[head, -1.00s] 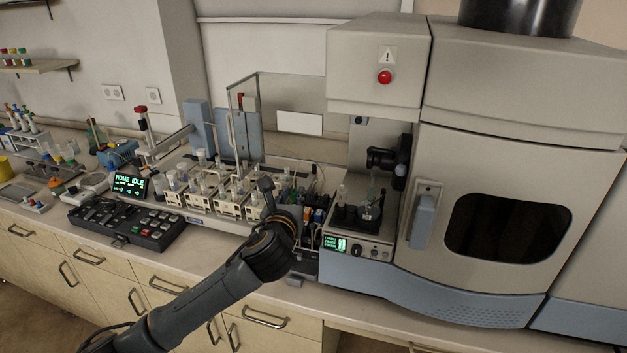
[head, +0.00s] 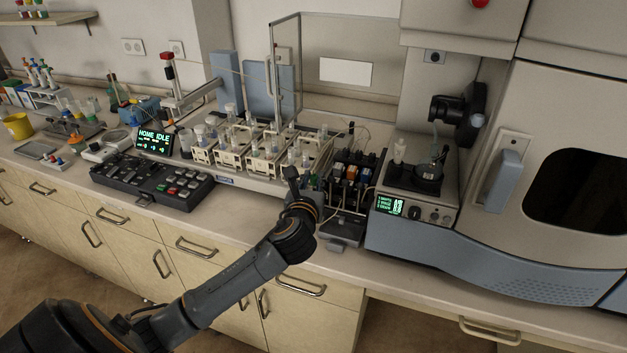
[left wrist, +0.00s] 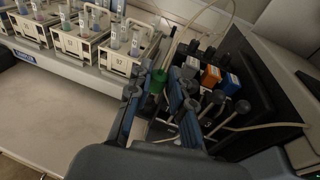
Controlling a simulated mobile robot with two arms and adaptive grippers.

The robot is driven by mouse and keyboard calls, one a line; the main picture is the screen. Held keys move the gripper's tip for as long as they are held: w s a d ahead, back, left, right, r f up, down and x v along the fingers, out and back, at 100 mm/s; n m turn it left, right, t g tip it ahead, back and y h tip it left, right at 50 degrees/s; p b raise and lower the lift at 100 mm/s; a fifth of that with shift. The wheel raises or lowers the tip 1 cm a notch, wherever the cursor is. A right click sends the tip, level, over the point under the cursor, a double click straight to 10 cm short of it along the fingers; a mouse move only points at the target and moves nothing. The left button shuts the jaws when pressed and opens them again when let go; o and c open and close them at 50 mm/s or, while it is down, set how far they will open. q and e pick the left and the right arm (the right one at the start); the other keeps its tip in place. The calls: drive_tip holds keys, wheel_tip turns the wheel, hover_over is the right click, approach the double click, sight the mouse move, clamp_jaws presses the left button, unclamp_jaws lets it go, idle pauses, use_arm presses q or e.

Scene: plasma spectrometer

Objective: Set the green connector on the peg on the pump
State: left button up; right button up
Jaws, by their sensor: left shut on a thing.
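My left gripper (head: 304,186) is beside the left side of the dark pump (head: 350,195), over the front of the bench. In the left wrist view its two blue-grey fingers (left wrist: 160,100) are shut on the green connector (left wrist: 158,82), which shows as a small green piece between them. The pump (left wrist: 268,110) stands to the right of the fingers, with white, orange and blue blocks and several black knobbed levers. I cannot make out the peg. My right gripper is in no view.
A sample rack (head: 232,158) with several vials stands left of the pump. A black keypad unit (head: 150,188) lies further left. The spectrometer (head: 500,240) stands on the right. Thin tubes (left wrist: 205,15) run above the pump. A bare bench strip (head: 255,205) lies in front of the rack.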

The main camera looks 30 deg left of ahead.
use_arm(q)
drive_tip(key=shift+f, duration=0.3)
drive_tip(key=shift+f+b, duration=0.3)
drive_tip(key=shift+f, duration=0.1)
drive_tip(key=shift+f+b, duration=0.35)
drive_tip(key=shift+f, duration=0.45)
drive_tip(key=o, duration=0.8)
drive_tip(key=shift+o, duration=0.2)
drive_tip(key=shift+s, duration=0.1)
drive_tip(key=v, duration=1.2)
drive_tip(key=shift+a, duration=0.1)
